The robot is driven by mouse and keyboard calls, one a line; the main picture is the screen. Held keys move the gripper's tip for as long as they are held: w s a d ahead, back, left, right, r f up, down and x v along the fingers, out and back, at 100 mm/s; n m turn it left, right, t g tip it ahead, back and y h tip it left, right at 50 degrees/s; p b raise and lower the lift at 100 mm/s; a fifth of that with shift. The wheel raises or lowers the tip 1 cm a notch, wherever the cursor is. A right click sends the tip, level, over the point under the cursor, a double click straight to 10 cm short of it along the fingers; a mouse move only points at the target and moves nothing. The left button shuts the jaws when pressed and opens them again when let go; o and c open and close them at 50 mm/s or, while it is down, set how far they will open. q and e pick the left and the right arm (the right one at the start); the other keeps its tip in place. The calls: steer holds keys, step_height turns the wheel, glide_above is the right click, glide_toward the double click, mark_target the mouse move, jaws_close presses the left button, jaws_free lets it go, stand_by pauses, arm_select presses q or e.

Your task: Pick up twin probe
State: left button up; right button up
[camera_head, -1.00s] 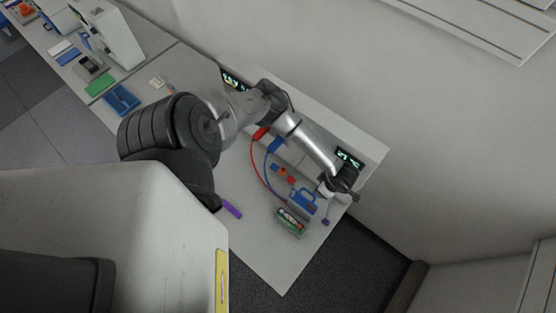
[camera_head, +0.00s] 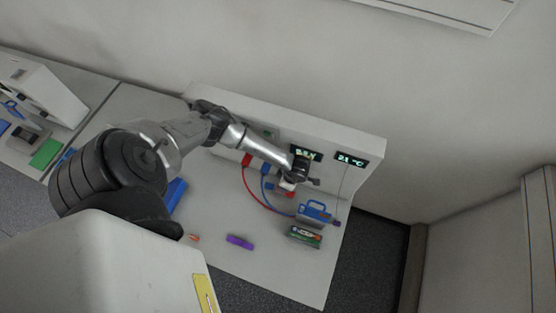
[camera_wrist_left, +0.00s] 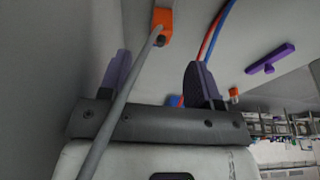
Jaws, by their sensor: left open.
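No part is plainly recognisable as the twin probe. A red lead (camera_head: 252,194) and a blue lead (camera_head: 264,190) curve from the bench unit toward a blue piece with a loop handle (camera_head: 315,211), where their ends are hard to make out. My left gripper (camera_head: 290,186) is just up-left of this blue piece, near the bench unit's front. In the left wrist view the gripper (camera_wrist_left: 157,62) is open, its fingers well apart. A grey cable crosses in front of them to an orange block (camera_wrist_left: 164,20). The leads (camera_wrist_left: 214,38) show beyond the right finger.
A green-and-dark battery-like block (camera_head: 304,237) lies below the blue piece. A purple bar (camera_head: 240,242) lies to the left. The bench unit (camera_head: 372,150) with lit displays stands behind. A small dark tip (camera_head: 337,223) hangs by a thin wire near the table's right edge.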

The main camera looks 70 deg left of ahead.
arm_select(q)
steer(key=b+x, duration=0.1)
steer(key=x, duration=0.2)
steer(key=shift+f, duration=0.1)
steer(key=shift+b+x, duration=0.85)
steer(key=b+x, duration=0.3)
steer(key=x, duration=0.1)
steer(key=shift+f+b, duration=0.3)
steer(key=shift+f, duration=0.05)
steer(key=shift+r, duration=0.1)
steer(key=c, duration=0.4)
jaws_close()
steer(key=shift+r, duration=0.1)
